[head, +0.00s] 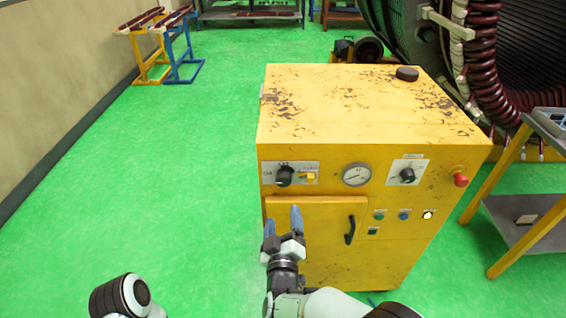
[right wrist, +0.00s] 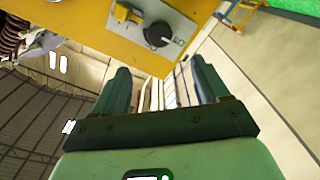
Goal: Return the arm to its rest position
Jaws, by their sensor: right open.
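My right gripper (head: 283,222) is in front of the yellow cabinet's door, at its upper left part, below the left knob (head: 285,176). Its two blue fingers point up and stand apart with nothing between them. In the right wrist view the right gripper (right wrist: 163,88) is also open and empty, with the knob (right wrist: 158,35) beyond the fingertips and apart from them. A part of my left arm (head: 120,297) shows at the bottom left of the head view; its gripper is out of view.
The worn yellow cabinet (head: 340,105) has a gauge (head: 357,174), a second knob (head: 407,175), a red button (head: 460,180) and a black door handle (head: 350,230). A yellow-legged table (head: 525,219) stands at right. Green floor (head: 150,190) is clear to the left.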

